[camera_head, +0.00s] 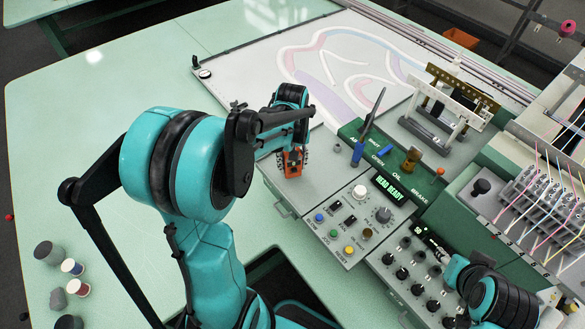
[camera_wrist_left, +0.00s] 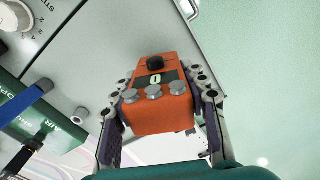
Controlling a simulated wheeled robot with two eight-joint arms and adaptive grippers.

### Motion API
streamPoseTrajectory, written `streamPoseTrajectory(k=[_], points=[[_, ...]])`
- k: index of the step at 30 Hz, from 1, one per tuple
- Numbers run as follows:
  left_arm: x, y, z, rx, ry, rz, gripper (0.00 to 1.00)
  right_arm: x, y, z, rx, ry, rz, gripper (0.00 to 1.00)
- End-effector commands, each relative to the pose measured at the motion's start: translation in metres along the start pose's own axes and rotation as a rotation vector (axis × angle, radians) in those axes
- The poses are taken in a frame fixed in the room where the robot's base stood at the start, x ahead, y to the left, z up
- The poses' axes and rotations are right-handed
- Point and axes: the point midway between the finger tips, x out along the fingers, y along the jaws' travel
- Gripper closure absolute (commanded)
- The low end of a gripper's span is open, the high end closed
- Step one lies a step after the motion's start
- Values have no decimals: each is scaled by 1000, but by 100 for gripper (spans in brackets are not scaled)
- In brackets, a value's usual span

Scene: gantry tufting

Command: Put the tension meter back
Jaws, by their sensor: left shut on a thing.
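The tension meter (camera_wrist_left: 158,95) is an orange box with a dark knob, a small display reading 0 and several grey rollers. It also shows in the head view (camera_head: 292,163), over the grey panel top near its left edge. My left gripper (camera_wrist_left: 160,122) is shut on the meter, with a finger on each side of it. The head view shows this gripper (camera_head: 293,150) from above. Whether the meter touches the panel I cannot tell. My right arm shows at the lower right of the head view over the knob panel; its fingertips are hidden or too unclear to read.
A control box (camera_head: 345,225) with buttons and a "HEAD READY" display stands right of the meter. Spools (camera_head: 72,267) sit on the green table at left. The tufting cloth (camera_head: 340,60) lies behind.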

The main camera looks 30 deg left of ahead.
Motion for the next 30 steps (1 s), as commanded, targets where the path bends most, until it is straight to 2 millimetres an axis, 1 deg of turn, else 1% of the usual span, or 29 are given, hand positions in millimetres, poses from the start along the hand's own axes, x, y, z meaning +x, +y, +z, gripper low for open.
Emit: streamPoseTrajectory(k=[1,3,5,13,17,18,19,20,30], points=[[10,0,0,0,0,0,94,3,0,2,0,0,0,60],[20,0,0,0,0,0,94,4,0,3,0,0,0,60],[24,0,0,0,0,0,94,4,0,3,0,0,0,60],[25,0,0,0,0,0,94,4,0,3,0,0,0,60],[29,0,0,0,0,0,94,7,0,5,0,0,0,60],[29,0,0,0,0,0,48,7,0,5,0,0,0,60],[28,0,0,0,0,0,40,6,0,5,0,0,0,60],[28,0,0,0,0,0,35,6,0,5,0,0,0,60],[25,0,0,0,0,0,35,4,0,3,0,0,0,60]])
